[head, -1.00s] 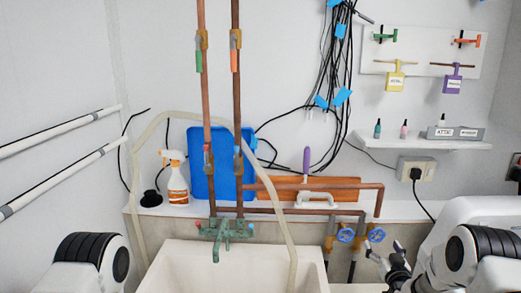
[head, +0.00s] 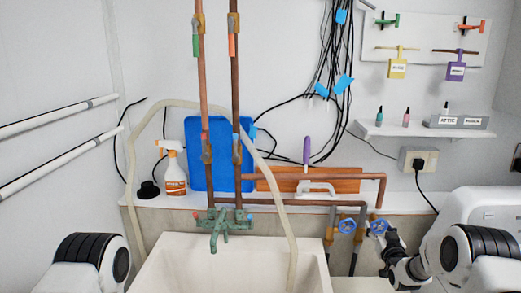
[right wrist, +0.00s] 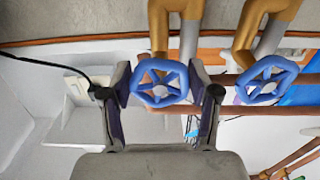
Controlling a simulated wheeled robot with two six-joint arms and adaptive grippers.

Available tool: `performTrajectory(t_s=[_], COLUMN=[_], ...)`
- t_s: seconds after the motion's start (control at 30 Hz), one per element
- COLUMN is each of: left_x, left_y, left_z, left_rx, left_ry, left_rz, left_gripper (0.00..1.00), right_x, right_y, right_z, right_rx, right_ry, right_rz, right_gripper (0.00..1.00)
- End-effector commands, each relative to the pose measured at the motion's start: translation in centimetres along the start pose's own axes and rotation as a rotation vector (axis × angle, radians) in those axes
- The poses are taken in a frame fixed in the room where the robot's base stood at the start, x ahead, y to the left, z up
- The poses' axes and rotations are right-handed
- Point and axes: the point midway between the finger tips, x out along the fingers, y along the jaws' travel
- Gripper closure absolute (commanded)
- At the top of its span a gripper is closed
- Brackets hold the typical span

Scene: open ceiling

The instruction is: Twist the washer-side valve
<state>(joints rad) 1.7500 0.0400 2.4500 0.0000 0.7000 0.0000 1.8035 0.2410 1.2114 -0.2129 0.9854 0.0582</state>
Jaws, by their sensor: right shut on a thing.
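Two blue wheel valves sit on brass fittings right of the sink. The right-hand blue valve (head: 378,226) also shows in the right wrist view (right wrist: 160,82), where the picture is turned over. The left-hand blue valve (head: 346,226) is free and apart from my gripper; it also shows in the right wrist view (right wrist: 264,80). My right gripper (head: 382,236) is shut on the right-hand valve, with one finger at each side of its rim (right wrist: 160,90). I cannot read any label telling which valve is washer-side. My left gripper is out of view.
Copper pipes (head: 330,177) run just above the valves. The white sink (head: 180,265) and a pale hose (head: 280,200) lie to the left. A white socket (head: 418,159) with a black cable is above right, under a shelf (head: 400,130).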

Motion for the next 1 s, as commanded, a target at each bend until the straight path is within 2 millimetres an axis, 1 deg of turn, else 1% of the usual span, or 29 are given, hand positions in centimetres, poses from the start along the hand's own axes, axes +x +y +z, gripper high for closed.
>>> performTrajectory(t_s=[0.07, 0.2, 0.23, 0.47, 0.53, 0.6, 0.7, 0.93, 1.0], left_x=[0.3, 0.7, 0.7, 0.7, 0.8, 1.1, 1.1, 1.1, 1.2], left_y=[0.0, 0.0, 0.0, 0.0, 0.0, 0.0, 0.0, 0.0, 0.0], left_z=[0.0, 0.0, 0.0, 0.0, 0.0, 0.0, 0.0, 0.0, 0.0], left_rx=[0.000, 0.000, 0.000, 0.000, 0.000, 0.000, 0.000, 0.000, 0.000], left_ry=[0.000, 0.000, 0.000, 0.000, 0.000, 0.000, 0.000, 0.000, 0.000], left_rz=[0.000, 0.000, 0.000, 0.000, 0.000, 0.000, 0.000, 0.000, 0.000], left_gripper=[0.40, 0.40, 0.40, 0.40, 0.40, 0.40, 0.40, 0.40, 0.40], right_x=[0.0, 0.0, 0.0, 0.0, 0.0, 0.0, 0.0, 0.0, 0.0], right_y=[0.1, 0.1, 0.1, 0.1, 0.2, 0.2, 0.3, 0.3, 0.3], right_z=[0.1, 0.1, 0.0, -0.1, 0.0, 0.0, -0.1, -0.2, -0.1], right_rx=[-0.061, -0.260, -0.283, -0.304, -0.364, -0.471, -0.585, -0.605, -0.663], right_ry=[0.001, 0.001, 0.001, 0.002, 0.002, 0.002, 0.002, 0.002, 0.002], right_rz=[0.000, 0.000, 0.000, 0.000, 0.000, 0.001, 0.001, 0.001, 0.001], right_gripper=[0.81, 0.81, 0.81, 0.81, 0.81, 0.81, 0.81, 0.81, 0.81])
